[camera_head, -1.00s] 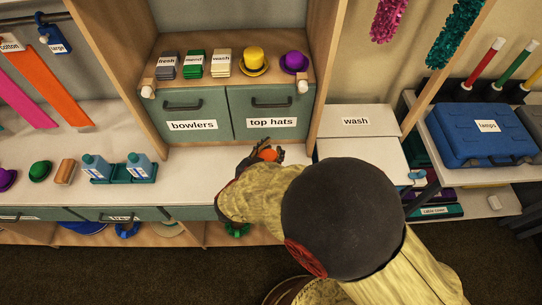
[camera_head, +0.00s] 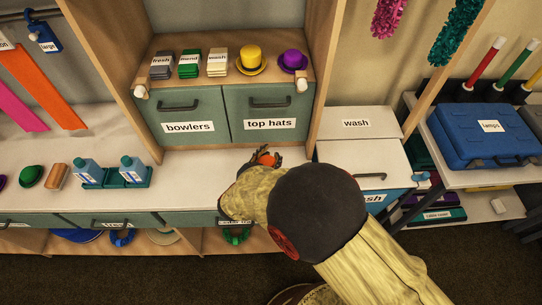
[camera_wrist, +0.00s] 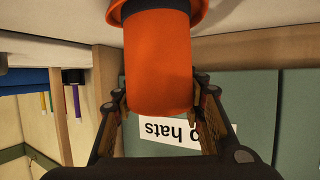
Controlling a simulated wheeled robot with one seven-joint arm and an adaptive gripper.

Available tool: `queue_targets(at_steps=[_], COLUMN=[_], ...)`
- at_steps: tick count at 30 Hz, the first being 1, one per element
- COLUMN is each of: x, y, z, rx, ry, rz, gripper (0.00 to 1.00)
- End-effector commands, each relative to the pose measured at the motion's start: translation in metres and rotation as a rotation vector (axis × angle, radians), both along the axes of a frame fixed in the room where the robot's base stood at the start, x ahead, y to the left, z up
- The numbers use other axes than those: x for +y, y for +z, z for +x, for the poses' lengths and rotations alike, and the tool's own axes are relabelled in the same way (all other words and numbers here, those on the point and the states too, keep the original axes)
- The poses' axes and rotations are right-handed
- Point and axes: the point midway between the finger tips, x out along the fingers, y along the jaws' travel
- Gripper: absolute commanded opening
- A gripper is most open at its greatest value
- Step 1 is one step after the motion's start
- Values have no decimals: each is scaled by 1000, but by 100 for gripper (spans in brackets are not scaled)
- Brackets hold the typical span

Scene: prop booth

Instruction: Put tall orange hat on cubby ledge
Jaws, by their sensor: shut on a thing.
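The tall orange hat (camera_wrist: 158,62) is between the fingers of my gripper (camera_wrist: 160,108) in the wrist view. My gripper is shut on the sides of its crown, and the brim is at the top of that picture. In the head view only a small orange part of the hat (camera_head: 267,159) shows beside my gripper (camera_head: 264,158); my arm hides the rest. The hat is in front of the "top hats" drawer, over the white counter. The cubby ledge (camera_head: 222,83) is above the two drawers.
On the ledge stand grey, green and cream stacks, a yellow top hat (camera_head: 251,62) and a purple bowler (camera_head: 292,61). Wooden side panels bound the cubby. A white "wash" bin (camera_head: 358,121) stands at right. Blue bottles (camera_head: 132,169) and a green bowler (camera_head: 31,175) are on the counter at left.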

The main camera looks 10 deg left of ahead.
Motion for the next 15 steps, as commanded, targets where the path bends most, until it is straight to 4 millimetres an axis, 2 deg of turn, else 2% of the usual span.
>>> queue_targets(at_steps=[3,4,15], x=[0,0,0], y=[-3,-3,-2], z=[0,0,0], rx=[1,0,0], ry=[-1,0,0], rz=[-1,0,0], gripper=[22,39,60])
